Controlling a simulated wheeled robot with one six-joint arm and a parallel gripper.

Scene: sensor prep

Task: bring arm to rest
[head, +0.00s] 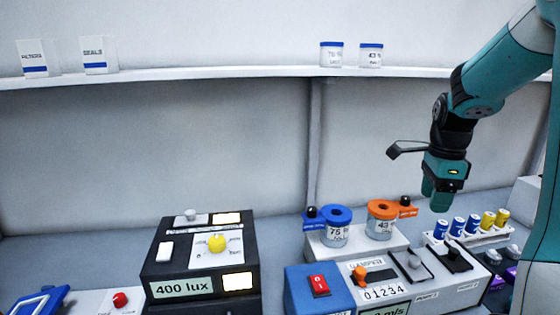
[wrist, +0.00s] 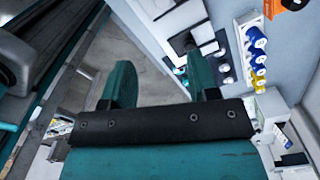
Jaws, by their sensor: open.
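My arm (head: 490,85) comes in from the upper right in the head view, bent with its end hanging down. My gripper (head: 436,200) is above the bench at the right, over the area by the rack of blue and yellow capped vials. In the wrist view my gripper (wrist: 160,82) shows two teal fingers spread apart with nothing between them. Floor and the bench edge show beyond the fingers. The gripper looks apart from everything around it.
The vial rack (head: 470,236) stands below right of the gripper. Jars with blue (head: 336,230) and orange (head: 382,222) lids sit on a white stand. A black 400 lux box (head: 200,262) is further left. A shelf (head: 220,73) runs along the wall. Air left of the arm is clear.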

